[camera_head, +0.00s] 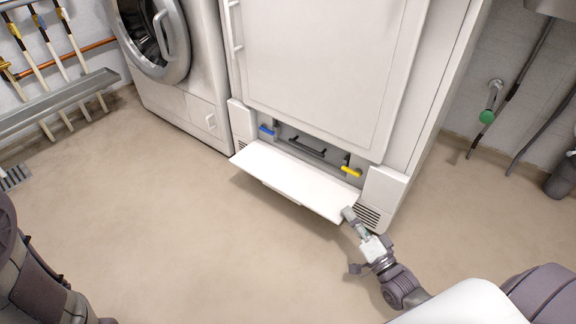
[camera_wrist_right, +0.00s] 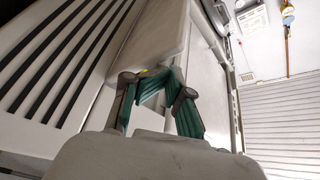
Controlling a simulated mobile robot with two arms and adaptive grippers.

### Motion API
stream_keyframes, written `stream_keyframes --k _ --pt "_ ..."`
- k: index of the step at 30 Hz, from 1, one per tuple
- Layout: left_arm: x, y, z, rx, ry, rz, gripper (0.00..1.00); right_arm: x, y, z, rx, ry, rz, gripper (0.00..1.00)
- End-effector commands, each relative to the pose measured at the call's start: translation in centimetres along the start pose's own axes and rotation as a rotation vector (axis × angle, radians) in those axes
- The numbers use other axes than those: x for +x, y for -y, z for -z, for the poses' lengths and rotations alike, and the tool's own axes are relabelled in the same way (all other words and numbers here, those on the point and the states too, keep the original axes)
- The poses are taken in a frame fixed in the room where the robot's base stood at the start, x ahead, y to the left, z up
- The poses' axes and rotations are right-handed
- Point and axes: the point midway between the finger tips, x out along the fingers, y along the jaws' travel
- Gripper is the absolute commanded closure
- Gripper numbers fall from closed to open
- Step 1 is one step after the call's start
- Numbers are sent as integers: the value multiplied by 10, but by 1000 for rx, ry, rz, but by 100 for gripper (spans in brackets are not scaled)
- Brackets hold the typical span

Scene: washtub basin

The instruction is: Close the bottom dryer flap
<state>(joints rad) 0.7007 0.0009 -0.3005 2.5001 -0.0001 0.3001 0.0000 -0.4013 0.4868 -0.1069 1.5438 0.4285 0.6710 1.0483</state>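The bottom dryer flap (camera_head: 290,180) is a white panel at the foot of the tall white dryer (camera_head: 318,60). It is open, folded out and roughly level, leaving the recess behind it uncovered. My right gripper (camera_head: 349,214) is at the flap's right front corner; whether it touches cannot be told. In the right wrist view its green-padded fingers (camera_wrist_right: 168,76) come together at the tips with nothing seen between them, just beside a pale panel edge (camera_wrist_right: 155,35). My left gripper is out of view; only part of that arm shows at the left edge.
The recess holds a blue lever (camera_head: 267,130) and a yellow lever (camera_head: 350,172). Dark vent slots (camera_head: 367,214) lie right of the flap. A washing machine (camera_head: 175,70) stands to the left. The beige floor (camera_head: 190,220) in front is clear.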

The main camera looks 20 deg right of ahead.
Motion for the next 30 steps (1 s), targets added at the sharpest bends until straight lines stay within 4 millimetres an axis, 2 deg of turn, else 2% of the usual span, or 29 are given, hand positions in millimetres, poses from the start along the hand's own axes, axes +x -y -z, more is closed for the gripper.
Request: stream_keyframes --k 1,30 --pt "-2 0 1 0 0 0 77 -12 -13 -10 2 25 -35 54" --pt "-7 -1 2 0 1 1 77 -68 -32 10 -2 14 -19 54"
